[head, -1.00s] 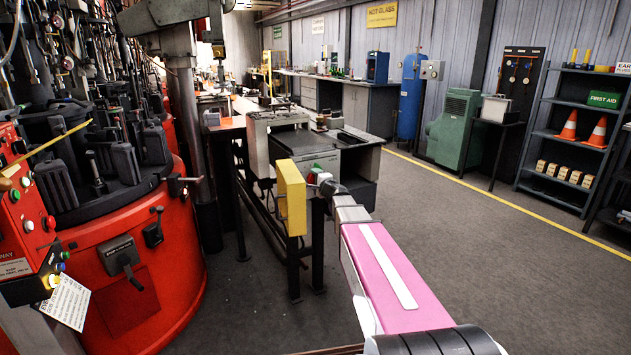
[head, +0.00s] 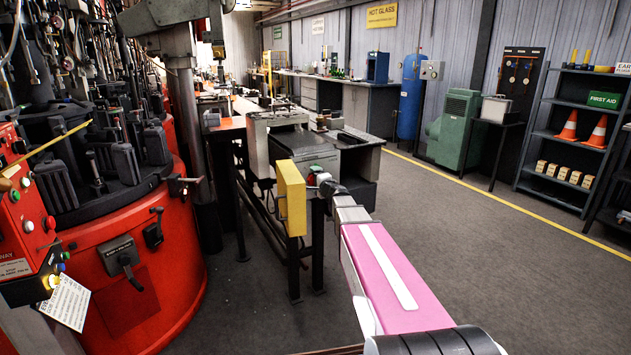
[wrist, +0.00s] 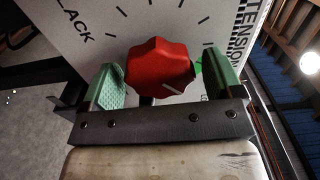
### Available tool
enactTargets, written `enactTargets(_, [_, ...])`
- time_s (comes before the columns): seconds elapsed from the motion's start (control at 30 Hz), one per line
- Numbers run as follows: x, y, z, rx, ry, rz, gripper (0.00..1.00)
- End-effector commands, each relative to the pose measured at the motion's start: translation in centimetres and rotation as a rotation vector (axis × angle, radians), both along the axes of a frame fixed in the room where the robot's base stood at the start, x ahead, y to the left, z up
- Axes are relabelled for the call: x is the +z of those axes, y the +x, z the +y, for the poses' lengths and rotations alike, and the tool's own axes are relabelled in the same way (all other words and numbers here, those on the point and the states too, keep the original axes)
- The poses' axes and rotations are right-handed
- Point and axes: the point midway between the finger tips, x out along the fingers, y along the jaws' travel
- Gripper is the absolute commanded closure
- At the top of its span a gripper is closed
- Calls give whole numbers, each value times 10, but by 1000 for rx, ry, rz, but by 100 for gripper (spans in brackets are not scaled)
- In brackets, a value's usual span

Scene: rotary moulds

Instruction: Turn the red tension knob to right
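The red tension knob (wrist: 160,68) is lobed and sits on a white dial panel (wrist: 95,30) in the wrist view. Tick marks ring it, with part of the word "SLACK" at the left and "TENSION" at the right. A pale line on the knob points to the lower right of the picture. My gripper (wrist: 163,85) has its green fingers on either side of the knob. A narrow gap shows at the right finger; contact at the left finger is unclear. In the head view my gripper (head: 319,181) is at the yellow box (head: 291,198), and the knob is not clearly visible.
A red rotary machine (head: 150,285) with levers stands at the left. A workbench (head: 335,150) stands behind the yellow box. A blue cylinder (head: 411,97), a green machine (head: 455,120) and a shelf (head: 555,135) line the back right. The grey floor at the right is clear.

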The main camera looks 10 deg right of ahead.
Motion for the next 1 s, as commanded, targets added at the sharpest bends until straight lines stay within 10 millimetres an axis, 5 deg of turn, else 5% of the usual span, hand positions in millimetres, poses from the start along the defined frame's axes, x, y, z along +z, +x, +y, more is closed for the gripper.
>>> enactTargets(0.37, [0,-12,-4,-1,1,0,14])
enactTargets(0.8, [0,-84,-26,-1,0,1,14])
enactTargets(1.0, [0,-103,-33,0,0,0,14])
